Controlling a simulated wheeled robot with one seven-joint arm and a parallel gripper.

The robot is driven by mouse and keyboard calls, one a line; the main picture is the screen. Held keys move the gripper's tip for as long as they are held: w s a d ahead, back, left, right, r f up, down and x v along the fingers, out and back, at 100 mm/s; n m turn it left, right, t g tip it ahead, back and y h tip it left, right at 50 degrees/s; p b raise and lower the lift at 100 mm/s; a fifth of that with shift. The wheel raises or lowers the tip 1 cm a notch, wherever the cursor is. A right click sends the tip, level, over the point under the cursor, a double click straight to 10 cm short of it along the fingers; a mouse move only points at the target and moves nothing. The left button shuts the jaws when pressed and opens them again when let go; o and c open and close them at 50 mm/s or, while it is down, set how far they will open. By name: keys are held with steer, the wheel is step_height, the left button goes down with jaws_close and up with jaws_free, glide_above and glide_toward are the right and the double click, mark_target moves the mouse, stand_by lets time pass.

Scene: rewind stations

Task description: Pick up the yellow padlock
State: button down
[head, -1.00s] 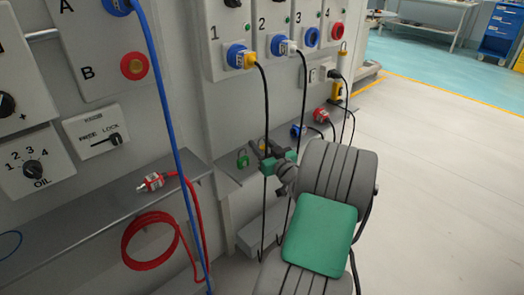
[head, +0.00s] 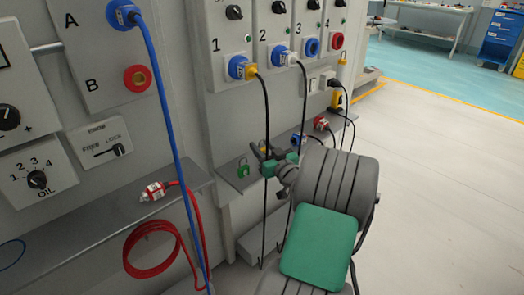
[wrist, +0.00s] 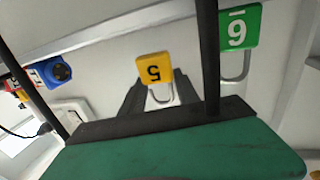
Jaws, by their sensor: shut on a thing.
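The yellow padlock (wrist: 154,69), marked 5, sits between the fingertips of my gripper in the wrist view, with its grey shackle toward the palm. In the head view only a small yellow part (head: 264,149) shows behind the fingers. My gripper (head: 262,153) is shut on it, just above the shelf; it also shows in the wrist view (wrist: 158,88). I cannot tell whether the padlock is clear of the shelf.
A green padlock (head: 243,170) is close to the left of my gripper; it shows marked 6 or 9 in the wrist view (wrist: 239,27). Black cables (head: 266,110) hang beside my gripper. Red and blue plugs (head: 321,123) lie farther along the shelf (head: 228,190).

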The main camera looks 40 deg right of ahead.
steer(key=s+r+p, duration=0.3)
steer(key=s+r, duration=0.7)
steer(key=s, duration=0.4)
steer(key=shift+d, duration=0.15)
steer(key=shift+r, duration=0.1)
